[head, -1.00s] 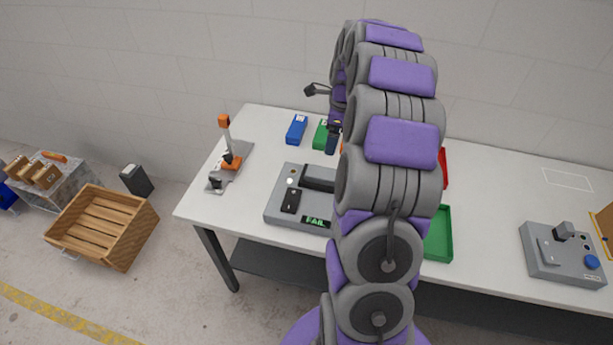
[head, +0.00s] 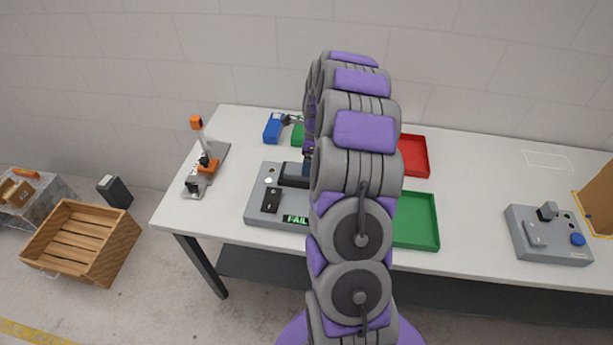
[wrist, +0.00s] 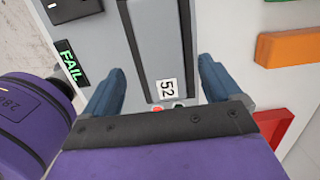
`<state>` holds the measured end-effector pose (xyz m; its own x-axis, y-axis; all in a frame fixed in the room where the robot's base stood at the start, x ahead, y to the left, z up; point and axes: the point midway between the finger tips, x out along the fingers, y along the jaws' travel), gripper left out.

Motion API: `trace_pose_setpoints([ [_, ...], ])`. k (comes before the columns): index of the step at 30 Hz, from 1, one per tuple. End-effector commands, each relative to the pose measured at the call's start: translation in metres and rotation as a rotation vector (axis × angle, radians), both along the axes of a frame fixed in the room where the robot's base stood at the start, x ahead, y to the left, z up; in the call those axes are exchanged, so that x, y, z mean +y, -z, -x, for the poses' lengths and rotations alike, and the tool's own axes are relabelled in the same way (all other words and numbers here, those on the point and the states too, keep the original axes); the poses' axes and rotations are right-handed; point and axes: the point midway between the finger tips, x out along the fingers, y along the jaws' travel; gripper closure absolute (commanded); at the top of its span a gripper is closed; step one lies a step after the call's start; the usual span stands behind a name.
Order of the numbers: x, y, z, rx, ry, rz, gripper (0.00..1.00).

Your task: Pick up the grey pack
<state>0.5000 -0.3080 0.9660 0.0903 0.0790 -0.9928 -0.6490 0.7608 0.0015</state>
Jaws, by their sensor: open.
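The grey pack (wrist: 160,45) lies in the light grey test fixture (wrist: 205,35) in the wrist view. My gripper (wrist: 165,72) is open, with one blue finger on either side of the pack's labelled end. I cannot tell whether the fingers touch it.
A red tray (head: 414,154) and a green tray (head: 420,220) lie right of my arm. A blue pack (head: 273,128) is at the back left, near an orange-topped stand (head: 205,165). A grey device (head: 545,238) sits at the right. An orange block (wrist: 288,48) shows in the wrist view.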

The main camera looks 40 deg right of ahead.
Motion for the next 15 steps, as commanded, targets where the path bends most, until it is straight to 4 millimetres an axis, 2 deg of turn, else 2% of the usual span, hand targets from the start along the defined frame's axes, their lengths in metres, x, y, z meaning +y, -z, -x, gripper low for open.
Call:
trace_pose_setpoints([
  [9,0.01,0.04,-0.004,0.002,-0.002,0.01,0.08],
  [15,0.009,0.045,-0.004,0.001,-0.001,0.01,0.08],
])
